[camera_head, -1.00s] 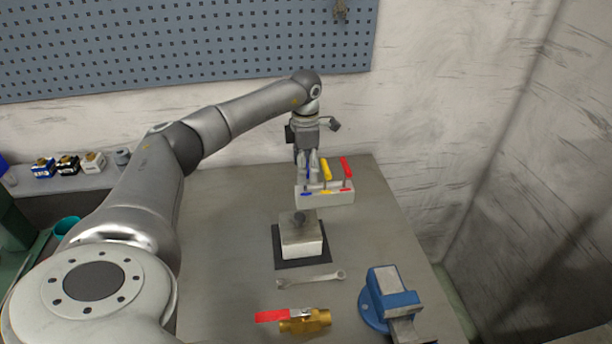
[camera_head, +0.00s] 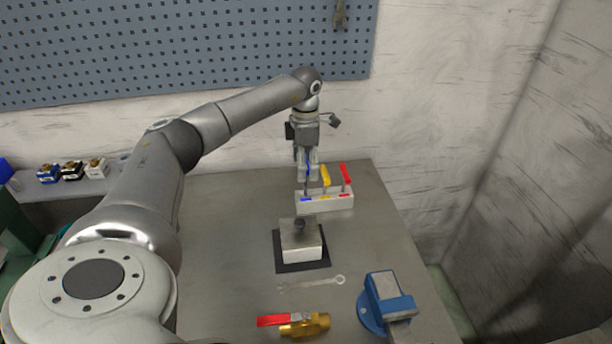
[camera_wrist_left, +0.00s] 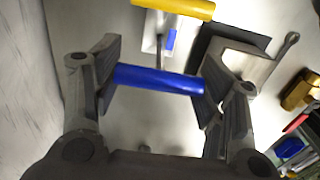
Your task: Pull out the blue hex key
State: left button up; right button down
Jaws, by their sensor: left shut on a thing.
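The blue hex key has a blue handle, which lies across between the fingers of my left gripper (camera_head: 308,172) in the left wrist view (camera_wrist_left: 158,79). My left gripper is shut on this handle above the left end of the white holder (camera_head: 338,203). In the head view a thin shaft shows below the fingers toward the holder's blue label; I cannot tell whether its tip is still inside. The yellow hex key (camera_head: 325,174) and red hex key (camera_head: 345,174) stand upright in the holder, to the right. My right gripper is not in view.
In front of the holder, a metal block with a knob (camera_head: 302,247) sits on a dark pad. A wrench (camera_head: 311,283), a brass valve with a red lever (camera_head: 305,325) and a blue vise (camera_head: 388,298) lie nearer. A pegboard wall (camera_head: 190,45) stands behind.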

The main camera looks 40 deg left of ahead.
pick_arm(q)
jog(key=shift+r+p, duration=1.2)
jog(key=shift+r, duration=0.4)
